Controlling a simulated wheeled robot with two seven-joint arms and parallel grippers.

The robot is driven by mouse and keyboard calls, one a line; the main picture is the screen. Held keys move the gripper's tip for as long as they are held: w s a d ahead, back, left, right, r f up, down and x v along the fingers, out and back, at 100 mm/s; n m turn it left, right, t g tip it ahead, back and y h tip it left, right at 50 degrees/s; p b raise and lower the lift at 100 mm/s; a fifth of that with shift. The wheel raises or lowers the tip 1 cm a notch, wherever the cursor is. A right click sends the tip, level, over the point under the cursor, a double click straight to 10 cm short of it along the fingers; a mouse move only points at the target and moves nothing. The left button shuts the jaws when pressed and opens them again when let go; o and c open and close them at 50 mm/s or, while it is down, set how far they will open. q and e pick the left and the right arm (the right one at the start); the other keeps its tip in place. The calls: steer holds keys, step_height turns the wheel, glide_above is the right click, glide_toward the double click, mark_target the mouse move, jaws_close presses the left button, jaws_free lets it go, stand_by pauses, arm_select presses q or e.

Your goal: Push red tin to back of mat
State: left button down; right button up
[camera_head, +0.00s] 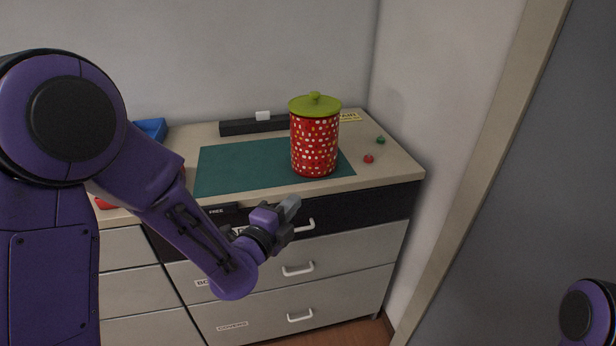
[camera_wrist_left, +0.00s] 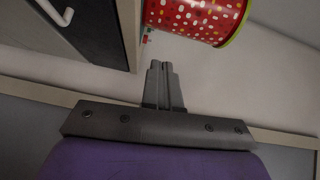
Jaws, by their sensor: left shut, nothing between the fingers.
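The red tin (camera_head: 315,147) has white and yellow dots and a green lid with a knob. It stands upright near the front right part of the dark green mat (camera_head: 235,165). In the left wrist view the tin (camera_wrist_left: 195,14) shows at the top, partly cut off by the frame. My left gripper (camera_head: 292,206) is shut and empty, in front of the cabinet's front edge, below and to the left of the tin and apart from it. Its closed fingers also show in the left wrist view (camera_wrist_left: 160,68). My right gripper is not in view; only a bit of that arm shows.
A black bar (camera_head: 238,127) with a white block (camera_head: 262,115) on it lies behind the mat. A red cap (camera_head: 368,158) and a green cap (camera_head: 381,140) lie right of the tin. A blue container (camera_head: 152,128) stands at the back left. Drawers with white handles are below.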

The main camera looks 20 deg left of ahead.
arm_select(q)
steer(key=w+r+m, duration=0.1)
steer(key=r, duration=0.1)
steer(key=p, duration=0.3)
glide_toward(317, 160)
steer(key=w+d, duration=0.3)
steer(key=w+a, duration=0.1)
steer(key=w+a+p, duration=0.1)
steer(key=shift+w+f, duration=0.2)
steer(key=shift+w, duration=0.1)
steer(key=shift+w+a, duration=0.2)
steer(key=shift+d, duration=0.1)
